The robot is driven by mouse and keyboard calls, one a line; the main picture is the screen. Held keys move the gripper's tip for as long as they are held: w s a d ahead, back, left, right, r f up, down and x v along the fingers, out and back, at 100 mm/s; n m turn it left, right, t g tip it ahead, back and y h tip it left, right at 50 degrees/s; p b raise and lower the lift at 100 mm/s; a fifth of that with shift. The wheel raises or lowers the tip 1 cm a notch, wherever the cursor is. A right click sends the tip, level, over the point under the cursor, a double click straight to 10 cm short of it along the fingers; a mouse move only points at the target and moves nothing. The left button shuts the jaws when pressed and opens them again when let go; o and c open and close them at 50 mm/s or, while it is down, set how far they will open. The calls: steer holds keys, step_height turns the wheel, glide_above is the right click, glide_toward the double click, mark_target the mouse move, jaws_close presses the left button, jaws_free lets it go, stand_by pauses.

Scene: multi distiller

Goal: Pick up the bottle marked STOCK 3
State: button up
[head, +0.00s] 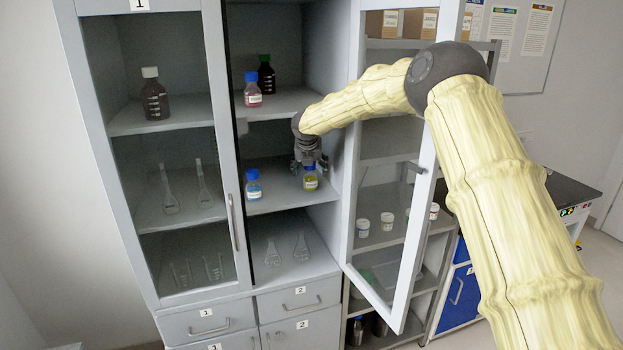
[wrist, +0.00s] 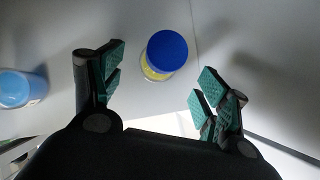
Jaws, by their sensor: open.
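A small bottle with a blue cap and yellow contents (head: 310,182) stands on the middle shelf of the open cabinet section. It also shows in the wrist view (wrist: 166,54), between and slightly beyond my fingertips. My gripper (head: 308,165) is just above this bottle, pointing down, with its fingers apart and empty. A blue bottle (head: 253,187) stands to its left on the same shelf and shows in the wrist view (wrist: 22,88). A red bottle with a blue cap (head: 252,92) and a dark bottle with a green cap (head: 266,74) stand on the shelf above. I cannot read any STOCK marking.
The open glass door (head: 421,215) is right of my gripper, and my arm reaches in past it. The upper shelf (head: 290,101) lies above my gripper. Flasks (head: 300,250) stand on the shelf below. The closed left section holds a brown bottle (head: 155,100).

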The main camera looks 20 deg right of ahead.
mark_target(310, 174)
steer(key=shift+w+f+p, duration=0.1)
steer(key=shift+f+p, duration=0.05)
steer(key=shift+p, duration=0.25)
steer(key=p+x, duration=0.2)
steer(key=x, duration=0.2)
steer(key=shift+d+p, duration=0.1)
steer(key=shift+p, duration=0.3)
steer(key=shift+w+f, duration=0.15)
steer(key=shift+f, duration=0.25)
steer(key=c, duration=1.2)
steer(key=shift+c, duration=0.2)
